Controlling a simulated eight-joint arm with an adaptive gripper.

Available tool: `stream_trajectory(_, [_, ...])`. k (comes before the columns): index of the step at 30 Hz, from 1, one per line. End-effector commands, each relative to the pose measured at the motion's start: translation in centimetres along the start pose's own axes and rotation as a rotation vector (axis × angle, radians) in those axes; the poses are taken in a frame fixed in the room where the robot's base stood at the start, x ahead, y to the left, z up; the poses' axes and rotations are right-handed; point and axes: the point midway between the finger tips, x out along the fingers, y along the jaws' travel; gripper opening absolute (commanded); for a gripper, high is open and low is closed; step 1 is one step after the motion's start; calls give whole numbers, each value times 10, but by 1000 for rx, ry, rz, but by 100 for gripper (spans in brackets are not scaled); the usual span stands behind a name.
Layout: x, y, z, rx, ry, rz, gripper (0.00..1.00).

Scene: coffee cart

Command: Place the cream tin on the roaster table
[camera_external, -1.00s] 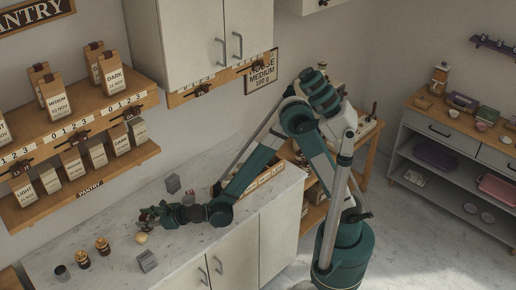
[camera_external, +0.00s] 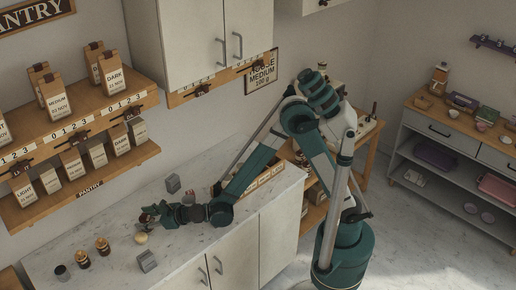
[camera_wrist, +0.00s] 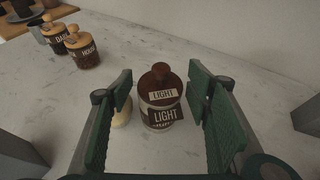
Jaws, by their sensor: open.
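A small tin with a brown knobbed lid, a pale body and LIGHT labels (camera_wrist: 160,98) stands upright on the counter, between my fingers in the wrist view. It looks like the cream tin. My gripper (camera_wrist: 160,112) is open, with one green finger pad on each side of the tin and a gap visible at the right. In the external view my gripper (camera_external: 152,213) is low over the counter and mostly hides the tin. A wooden table (camera_external: 371,147), possibly the roaster table, stands behind my arm and is partly hidden.
A small cream rounded object (camera_wrist: 121,112) lies beside the left finger. Jars labelled DARK (camera_wrist: 54,36) and HOUSE (camera_wrist: 82,47) stand at the upper left. Grey blocks (camera_external: 147,260) (camera_external: 173,184) and a dark cup (camera_external: 62,272) are on the counter (camera_external: 205,240). Shelves of bags hang behind.

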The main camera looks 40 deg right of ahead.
Motion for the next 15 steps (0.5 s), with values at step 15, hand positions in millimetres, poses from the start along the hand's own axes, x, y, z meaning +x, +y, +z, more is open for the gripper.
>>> stream_trajectory(15, [-65,0,0,-1,0,1,49])
